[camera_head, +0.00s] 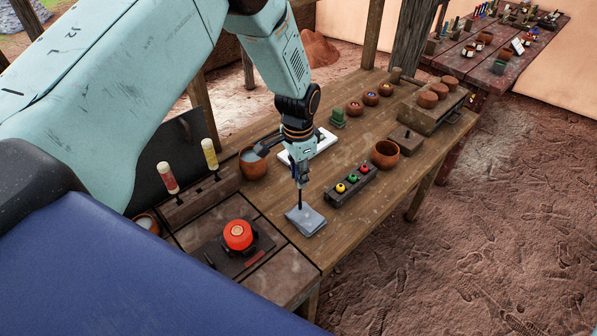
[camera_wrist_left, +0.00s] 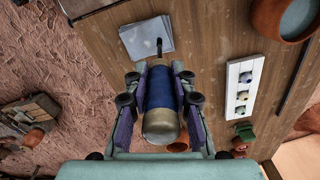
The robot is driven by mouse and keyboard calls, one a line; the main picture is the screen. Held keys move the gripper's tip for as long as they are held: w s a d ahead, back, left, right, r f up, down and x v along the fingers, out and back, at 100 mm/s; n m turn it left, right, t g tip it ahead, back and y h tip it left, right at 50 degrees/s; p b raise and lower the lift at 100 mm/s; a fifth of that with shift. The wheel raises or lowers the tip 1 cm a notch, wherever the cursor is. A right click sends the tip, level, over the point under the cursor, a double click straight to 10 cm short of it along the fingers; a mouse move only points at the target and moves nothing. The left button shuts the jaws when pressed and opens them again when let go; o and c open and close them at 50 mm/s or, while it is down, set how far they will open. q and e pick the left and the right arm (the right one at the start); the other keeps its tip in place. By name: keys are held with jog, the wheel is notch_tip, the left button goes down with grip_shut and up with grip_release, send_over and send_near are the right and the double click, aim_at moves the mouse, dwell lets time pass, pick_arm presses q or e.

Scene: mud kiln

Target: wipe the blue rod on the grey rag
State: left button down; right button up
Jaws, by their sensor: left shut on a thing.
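The grey rag (camera_head: 306,222) lies as a folded flat square on the wooden bench, and it also shows in the wrist view (camera_wrist_left: 139,36). My left gripper (camera_head: 301,171) is above it, pointing down, shut on the blue rod (camera_wrist_left: 160,86). In the wrist view the rod's blue body sits between the two fingers, with a tan end towards the camera. Its thin dark tip (camera_head: 299,200) points down over the rag. The tip looks at or very near the cloth; exact contact is hard to tell. My right gripper is not in view.
A white panel (camera_head: 308,147) lies behind the gripper. A dark strip with yellow, green and red knobs (camera_head: 354,181) and a clay bowl (camera_head: 385,153) are to the right. A red knob (camera_head: 238,234) on a dark plate is at front left. A pot (camera_head: 253,166) stands left.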

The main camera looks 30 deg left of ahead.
pick_arm(q)
jog(key=shift+f+b, duration=0.3)
jog(key=shift+f, duration=0.1)
dwell(0.6)
jog(key=shift+d, duration=0.1)
